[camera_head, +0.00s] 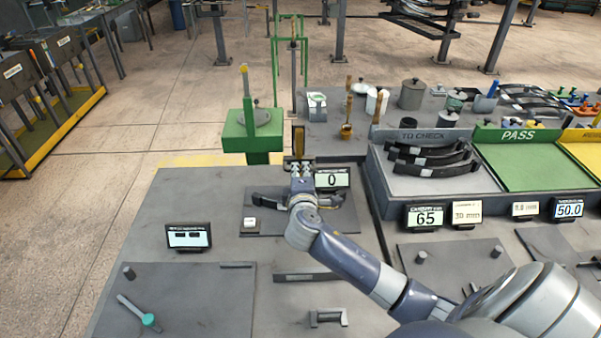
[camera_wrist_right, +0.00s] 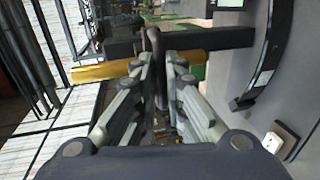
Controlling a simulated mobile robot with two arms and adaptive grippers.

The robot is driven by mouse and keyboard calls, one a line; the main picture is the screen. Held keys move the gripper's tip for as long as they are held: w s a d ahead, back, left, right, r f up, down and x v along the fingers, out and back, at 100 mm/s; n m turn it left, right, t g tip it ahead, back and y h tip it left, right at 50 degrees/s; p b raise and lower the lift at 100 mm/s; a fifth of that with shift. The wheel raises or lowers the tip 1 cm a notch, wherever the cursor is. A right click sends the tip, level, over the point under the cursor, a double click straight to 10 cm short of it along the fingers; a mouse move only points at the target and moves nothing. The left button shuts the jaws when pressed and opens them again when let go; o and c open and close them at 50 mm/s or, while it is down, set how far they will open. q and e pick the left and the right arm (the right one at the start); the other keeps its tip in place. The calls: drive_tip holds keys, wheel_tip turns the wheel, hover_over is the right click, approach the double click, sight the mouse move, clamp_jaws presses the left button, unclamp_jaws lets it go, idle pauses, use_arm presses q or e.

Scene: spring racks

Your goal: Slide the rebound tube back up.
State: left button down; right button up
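My right gripper (camera_head: 298,164) is over the rear of the grey bench, beside the display reading 0 (camera_head: 332,179). A dark upright piece with a yellow-brown edge (camera_head: 298,139) stands just beyond its fingertips. In the right wrist view, the fingers of my right gripper (camera_wrist_right: 160,66) stand either side of a dark upright bar (camera_wrist_right: 155,42). The left finger looks very close to it; I cannot tell whether both touch. Which part is the rebound tube is not clear; my gripper hides much of the area. My left gripper is not in view.
A green stand (camera_head: 252,130) with a yellow-topped post is behind the bench. Dark curved springs (camera_head: 430,155) lie in the TO CHECK tray at right, next to the green PASS tray (camera_head: 520,165). A small display (camera_head: 188,235) stands at left. The bench's left middle is clear.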

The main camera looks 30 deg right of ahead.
drive_tip(key=o, duration=0.3)
drive_tip(key=shift+w+r, duration=0.1)
drive_tip(key=shift+r, duration=0.4)
drive_tip(key=shift+f, duration=0.15)
drive_tip(key=shift+f, duration=0.1)
drive_tip(key=shift+s+a, duration=0.2)
drive_tip(key=shift+s, duration=0.2)
drive_tip(key=v, duration=1.1)
drive_tip(key=shift+s, duration=0.15)
